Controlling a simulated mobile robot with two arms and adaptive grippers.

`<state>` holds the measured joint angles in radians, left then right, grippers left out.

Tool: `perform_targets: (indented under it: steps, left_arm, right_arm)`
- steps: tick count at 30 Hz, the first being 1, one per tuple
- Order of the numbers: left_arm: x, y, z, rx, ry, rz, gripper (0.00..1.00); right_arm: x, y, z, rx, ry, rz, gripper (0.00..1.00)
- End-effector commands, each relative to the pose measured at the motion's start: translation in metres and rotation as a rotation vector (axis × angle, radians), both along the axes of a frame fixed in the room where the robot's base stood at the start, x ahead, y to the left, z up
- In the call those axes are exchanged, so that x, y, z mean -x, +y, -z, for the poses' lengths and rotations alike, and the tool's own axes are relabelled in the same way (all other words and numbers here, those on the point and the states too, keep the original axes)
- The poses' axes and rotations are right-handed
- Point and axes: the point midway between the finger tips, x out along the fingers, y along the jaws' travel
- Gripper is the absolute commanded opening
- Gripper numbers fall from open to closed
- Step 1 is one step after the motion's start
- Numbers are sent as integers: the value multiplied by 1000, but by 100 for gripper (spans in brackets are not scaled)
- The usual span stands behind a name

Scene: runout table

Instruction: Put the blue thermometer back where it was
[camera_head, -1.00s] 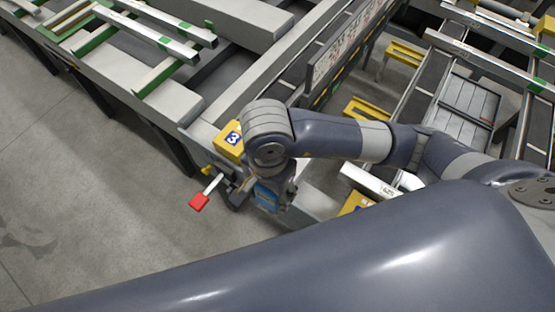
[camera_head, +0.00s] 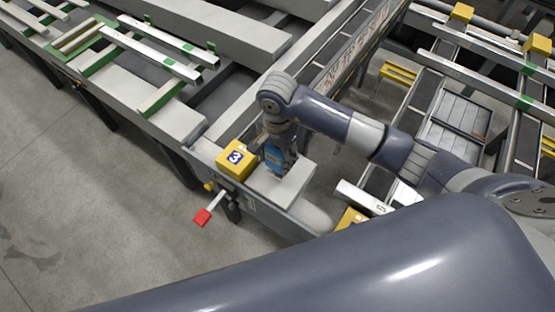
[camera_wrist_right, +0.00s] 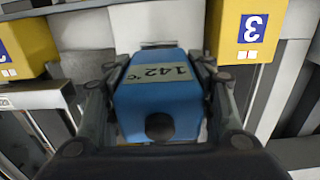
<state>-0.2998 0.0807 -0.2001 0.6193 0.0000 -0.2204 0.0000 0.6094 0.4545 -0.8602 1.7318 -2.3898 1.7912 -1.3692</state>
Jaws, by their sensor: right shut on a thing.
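The blue thermometer (camera_head: 274,157) is in my right gripper (camera_head: 280,165), at the end of the runout table, just right of the yellow block marked 3 (camera_head: 236,160). In the right wrist view the fingers of the gripper (camera_wrist_right: 158,78) are shut on both sides of the thermometer (camera_wrist_right: 150,105), whose label reads 142 °C upside down. A light grey plate (camera_head: 292,188) lies under or just behind the gripper; whether the thermometer touches it I cannot tell. My left gripper is not in view.
A lever with a red grip (camera_head: 203,217) sticks out left of the block. Another yellow block (camera_head: 350,218) stands to the right. It seems to show at left in the wrist view (camera_wrist_right: 25,42). Metal bars (camera_head: 165,48) lie on the table at upper left.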

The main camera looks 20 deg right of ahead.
Motion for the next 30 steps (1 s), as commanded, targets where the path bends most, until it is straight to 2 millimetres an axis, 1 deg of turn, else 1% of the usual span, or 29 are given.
perform_targets:
  steps: [1,3,7,15,19,20,21,22,30]
  left_arm:
    - [0,0,-10,0,0,0,40]
    - [0,0,-15,0,0,0,40]
    - [0,0,-18,0,0,0,40]
    - [0,0,-16,0,0,0,40]
    - [0,0,-11,0,-1,0,40]
    - [0,0,-13,0,-1,0,40]
    - [0,0,-13,0,-1,0,40]
    - [0,0,-13,0,-1,0,40]
    - [0,0,-13,0,-1,0,40]
  right_arm:
    - [4,2,7,-2,9,2,33]
    - [4,2,18,-2,9,2,33]
    - [3,1,31,-1,4,1,33]
    - [2,1,33,0,1,-1,33]
    - [2,1,38,-1,1,-1,33]
    - [2,1,36,0,1,0,57]
    - [2,1,36,0,1,0,66]
    - [2,1,36,0,3,0,70]
    - [3,1,36,0,3,0,70]
